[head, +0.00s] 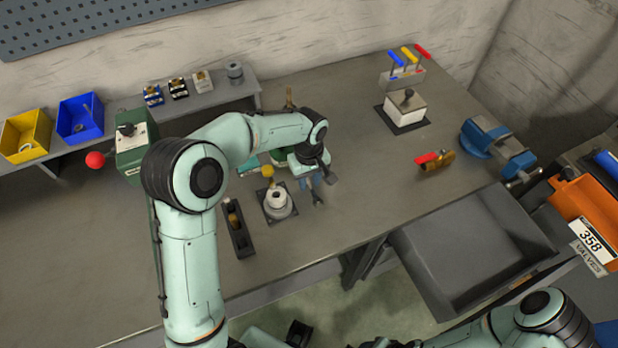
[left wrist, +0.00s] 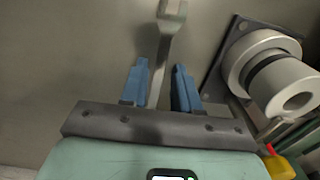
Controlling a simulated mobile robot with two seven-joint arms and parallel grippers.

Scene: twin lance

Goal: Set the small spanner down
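The small spanner (left wrist: 166,45) is grey metal. In the left wrist view it runs between the two blue fingers of my left gripper (left wrist: 160,88), its open jaw end pointing away from me. The fingers stand apart, with a visible gap between the shaft and the right finger. In the head view my left gripper (head: 308,181) points down over the bench, and the spanner (head: 317,198) shows just at its fingertips. Whether the spanner rests fully on the bench is hard to tell.
A pale round fitting on a dark plate (head: 279,202) stands close to the left gripper; it also shows in the left wrist view (left wrist: 262,65). A dark narrow tray (head: 238,240) lies to its left. A red-handled valve (head: 435,160) is right. The bench between is clear.

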